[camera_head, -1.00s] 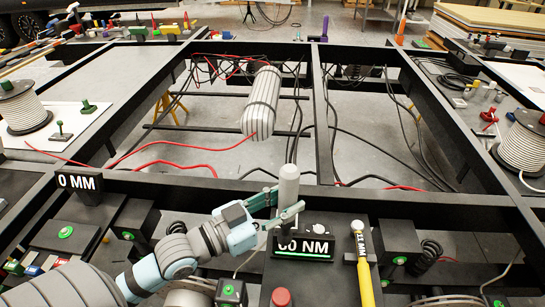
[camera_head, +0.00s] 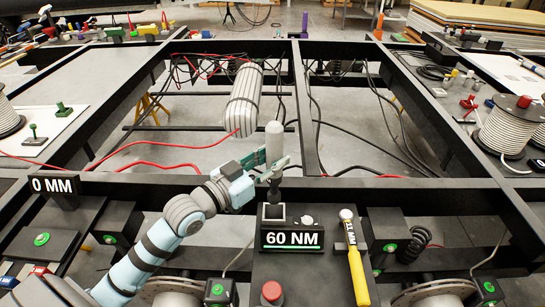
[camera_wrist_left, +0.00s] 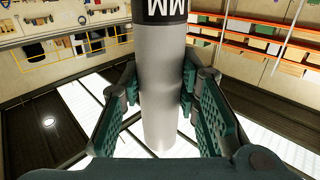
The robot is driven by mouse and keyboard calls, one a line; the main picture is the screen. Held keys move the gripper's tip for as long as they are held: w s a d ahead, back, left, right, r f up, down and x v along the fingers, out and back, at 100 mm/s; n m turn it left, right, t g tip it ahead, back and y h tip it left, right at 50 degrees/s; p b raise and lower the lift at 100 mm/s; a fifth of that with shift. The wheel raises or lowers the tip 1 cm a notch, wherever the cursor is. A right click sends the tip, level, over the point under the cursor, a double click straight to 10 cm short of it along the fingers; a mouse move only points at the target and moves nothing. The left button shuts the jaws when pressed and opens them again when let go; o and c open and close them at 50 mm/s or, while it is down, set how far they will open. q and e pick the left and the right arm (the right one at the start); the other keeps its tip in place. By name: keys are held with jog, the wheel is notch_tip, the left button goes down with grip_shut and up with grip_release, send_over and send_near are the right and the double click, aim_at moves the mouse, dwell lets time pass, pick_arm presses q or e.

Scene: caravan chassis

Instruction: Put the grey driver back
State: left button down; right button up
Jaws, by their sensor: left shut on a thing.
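The grey driver (camera_head: 274,141) is a pale grey cylinder held roughly upright in my left gripper (camera_head: 268,166). In the left wrist view the green fingers (camera_wrist_left: 160,105) stand on both sides of the grey body (camera_wrist_left: 160,70), which carries a black band with white letters. My right gripper is not in view.
The black chassis beam (camera_head: 400,195) runs behind. A 0 MM sign (camera_head: 52,185) is at the left. Cables and a striped cylinder (camera_head: 246,98) lie beyond.

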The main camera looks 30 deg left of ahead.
aim_at(270, 193)
pick_arm(q)
notch_tip(270, 193, down, 11)
jog(key=b, duration=0.9)
jog(key=shift+r, duration=0.2)
jog(key=shift+f, duration=0.15)
jog(key=c, duration=1.2)
grip_release()
jog(key=shift+o, duration=0.4)
notch_tip(270, 193, up, 10)
jog(key=shift+r, duration=0.1)
